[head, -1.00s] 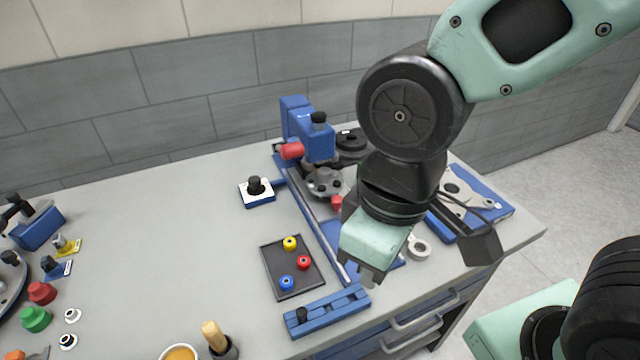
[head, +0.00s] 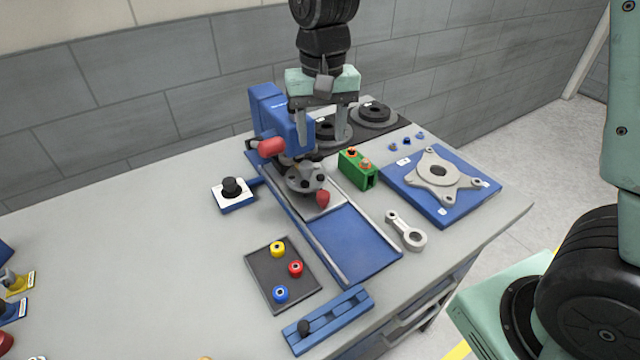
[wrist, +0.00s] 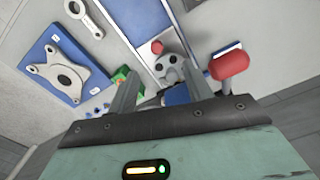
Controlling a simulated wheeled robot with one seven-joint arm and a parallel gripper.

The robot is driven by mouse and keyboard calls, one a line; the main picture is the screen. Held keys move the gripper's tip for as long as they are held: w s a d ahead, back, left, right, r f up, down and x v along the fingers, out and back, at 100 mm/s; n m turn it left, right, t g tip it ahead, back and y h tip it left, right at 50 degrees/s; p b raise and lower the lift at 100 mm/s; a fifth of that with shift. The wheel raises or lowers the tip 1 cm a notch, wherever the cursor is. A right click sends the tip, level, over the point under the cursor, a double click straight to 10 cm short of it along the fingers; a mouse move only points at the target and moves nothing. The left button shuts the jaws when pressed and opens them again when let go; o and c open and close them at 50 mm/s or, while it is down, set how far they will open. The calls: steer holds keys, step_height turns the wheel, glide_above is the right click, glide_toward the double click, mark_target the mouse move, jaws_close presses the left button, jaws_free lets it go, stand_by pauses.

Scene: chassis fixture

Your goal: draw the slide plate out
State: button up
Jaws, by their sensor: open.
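The slide plate (head: 326,208) is a grey plate with a red knob (head: 323,198) at its front end. It sits on the blue rail bed (head: 352,240) with the round grey part (head: 305,178) on it, at the foot of the blue press (head: 268,112). The wrist view shows the red knob (wrist: 156,47) ahead of the fingers. My gripper (head: 319,138) is open and empty, pointing down at the press head, behind and above the plate. In the wrist view my gripper's fingers (wrist: 163,74) stand apart, not touching the knob.
The press has a red handle (head: 271,147), close to my right finger in the wrist view (wrist: 230,60). A green block (head: 357,168) stands right of the rail. A blue fixture (head: 440,205) lies further right. The rail bed's front stretch is clear.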

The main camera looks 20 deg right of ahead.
mark_target(323, 193)
steer(key=shift+m, duration=0.4)
steer(key=f+p, duration=0.1)
steer(key=f, duration=0.5)
steer(key=w+d+f, duration=0.1)
steer(key=f, duration=0.4)
steer(key=w+f+p, duration=0.1)
steer(key=f, duration=0.5)
steer(key=shift+d+f+p, duration=0.2)
steer(key=shift+f+p, duration=0.1)
steer(key=shift+p, duration=0.05)
